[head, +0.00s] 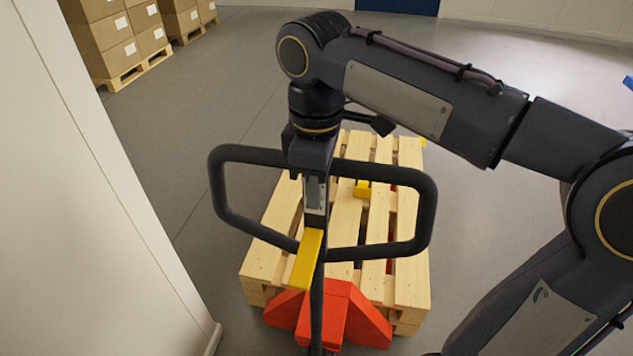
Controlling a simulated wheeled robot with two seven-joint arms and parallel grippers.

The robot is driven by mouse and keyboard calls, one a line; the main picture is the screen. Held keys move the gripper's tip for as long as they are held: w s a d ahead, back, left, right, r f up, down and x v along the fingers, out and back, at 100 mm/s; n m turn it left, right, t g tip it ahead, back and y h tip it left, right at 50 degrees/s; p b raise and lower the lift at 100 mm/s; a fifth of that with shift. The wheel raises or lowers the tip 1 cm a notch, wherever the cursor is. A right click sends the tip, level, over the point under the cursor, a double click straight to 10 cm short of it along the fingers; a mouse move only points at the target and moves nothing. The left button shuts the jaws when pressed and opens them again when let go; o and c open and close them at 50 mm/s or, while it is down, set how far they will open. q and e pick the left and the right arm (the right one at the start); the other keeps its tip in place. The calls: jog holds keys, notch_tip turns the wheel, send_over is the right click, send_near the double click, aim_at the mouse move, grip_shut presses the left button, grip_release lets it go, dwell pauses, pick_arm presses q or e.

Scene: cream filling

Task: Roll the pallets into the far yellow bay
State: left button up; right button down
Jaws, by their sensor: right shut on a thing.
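A pallet jack with a black loop handle (428,215) and a red base (340,318) stands in front of me. Wooden pallets (275,240) sit on its forks, just beyond the handle. My right gripper (316,185) comes down from above and is shut on the middle of the handle; its fingertips are partly hidden. A yellow part (307,258) shows on the handle's stem below it. My left gripper is not in view. No yellow bay can be made out.
A pale wall or panel (85,190) stands close on the left. Stacked cardboard boxes (115,40) on pallets are at the far left. A dark blue panel (400,5) is at the back. Grey floor (215,105) is open beyond the pallets and to the right.

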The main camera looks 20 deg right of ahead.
dwell(0.6)
jog(key=c, duration=1.8)
grip_release()
grip_shut()
